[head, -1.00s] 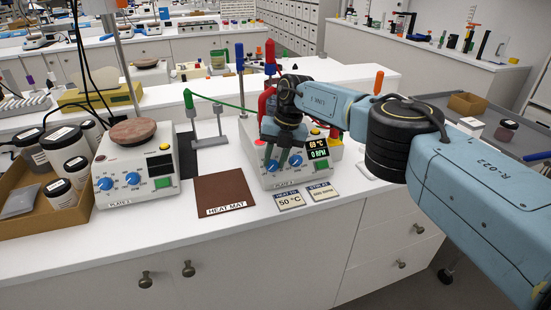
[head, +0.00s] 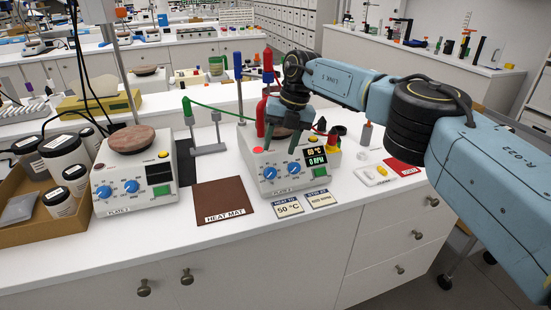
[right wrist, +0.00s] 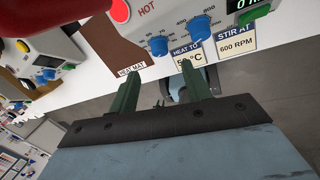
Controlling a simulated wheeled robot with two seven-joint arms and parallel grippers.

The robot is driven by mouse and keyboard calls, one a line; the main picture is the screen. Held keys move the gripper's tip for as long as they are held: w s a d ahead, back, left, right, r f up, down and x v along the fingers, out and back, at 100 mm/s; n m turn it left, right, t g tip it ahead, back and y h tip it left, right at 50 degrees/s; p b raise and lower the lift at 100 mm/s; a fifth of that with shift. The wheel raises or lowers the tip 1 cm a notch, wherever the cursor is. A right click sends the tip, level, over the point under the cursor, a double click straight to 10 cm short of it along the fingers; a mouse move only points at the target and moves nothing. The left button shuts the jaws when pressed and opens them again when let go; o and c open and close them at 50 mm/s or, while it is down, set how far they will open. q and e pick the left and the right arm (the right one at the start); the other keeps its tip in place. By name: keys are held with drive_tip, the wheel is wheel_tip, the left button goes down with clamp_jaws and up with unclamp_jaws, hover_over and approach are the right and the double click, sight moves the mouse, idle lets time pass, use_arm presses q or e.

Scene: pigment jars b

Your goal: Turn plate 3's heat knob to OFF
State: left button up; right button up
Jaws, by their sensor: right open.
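The right-hand hotplate (head: 262,186), whose small label I cannot read surely, has two blue knobs on its front, the left knob (head: 269,172) and the right knob (head: 294,168). In the right wrist view these are the left knob (right wrist: 159,45) and right knob (right wrist: 201,25). A red light (right wrist: 120,10) marked HOT is beside the left one. I cannot read the knob settings. The display (head: 316,157) shows 0 RPM on its lower line. My right gripper (head: 282,142) is open and empty, above the knobs and apart from them. My left gripper is not in view.
Cards (head: 289,207) reading 50 °C and 600 RPM lie before the hotplate. A brown heat mat (head: 222,198) lies to its left, then another hotplate (head: 135,190). White counter (head: 250,235) is free in front.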

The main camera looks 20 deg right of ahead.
drive_tip(key=v, duration=0.6)
drive_tip(key=shift+f, duration=0.1)
